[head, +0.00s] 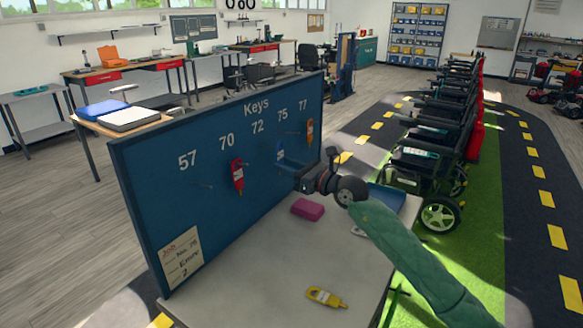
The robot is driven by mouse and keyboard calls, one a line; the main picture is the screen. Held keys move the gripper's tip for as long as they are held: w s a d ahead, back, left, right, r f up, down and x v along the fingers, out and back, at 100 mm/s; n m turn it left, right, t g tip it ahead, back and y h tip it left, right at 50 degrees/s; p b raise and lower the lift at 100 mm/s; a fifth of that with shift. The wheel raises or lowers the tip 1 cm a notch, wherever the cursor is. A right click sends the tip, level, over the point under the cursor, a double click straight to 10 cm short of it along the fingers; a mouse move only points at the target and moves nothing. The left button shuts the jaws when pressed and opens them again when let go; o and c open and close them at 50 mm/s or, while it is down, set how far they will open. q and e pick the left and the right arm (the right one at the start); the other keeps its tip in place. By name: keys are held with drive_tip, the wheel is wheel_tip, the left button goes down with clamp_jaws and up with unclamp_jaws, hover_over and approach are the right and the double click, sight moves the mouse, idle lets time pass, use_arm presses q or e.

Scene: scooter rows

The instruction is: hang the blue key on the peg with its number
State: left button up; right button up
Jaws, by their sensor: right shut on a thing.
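The dark blue key board (200,235) carries the numbers 57, 70, 72, 75 and 77 over its pegs. The blue key (281,153) is at the board's face below 75, and its lower part meets my right gripper. My right gripper (299,176) comes in from the right and is shut on the blue key. I cannot tell whether the key's ring is around the peg. The number on the key is too small to read. A red key (237,177) hangs below 70 and an orange key (310,131) below 77. My left gripper is out of view.
On the table (255,270) lie a yellow key (326,297), a pink block (307,209) and a blue tray (387,197). A job card (181,260) on the board reads No. 75. A scooter row (430,160) stands at right. The table's front left is clear.

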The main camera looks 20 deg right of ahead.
drive_tip(key=shift+x, duration=1.25)
drive_tip(key=shift+w+a+f, duration=0.2)
drive_tip(key=shift+w+f, duration=0.05)
drive_tip(key=shift+f, duration=0.1)
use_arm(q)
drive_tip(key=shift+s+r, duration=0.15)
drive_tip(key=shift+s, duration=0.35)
use_arm(e)
drive_tip(key=shift+w+a+f, duration=0.35)
drive_tip(key=shift+f, duration=0.1)
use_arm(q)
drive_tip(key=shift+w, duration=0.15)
use_arm(e)
drive_tip(key=o, duration=0.9)
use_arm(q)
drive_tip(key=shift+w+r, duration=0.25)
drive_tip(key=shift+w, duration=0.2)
use_arm(e)
drive_tip(key=shift+o, duration=0.7)
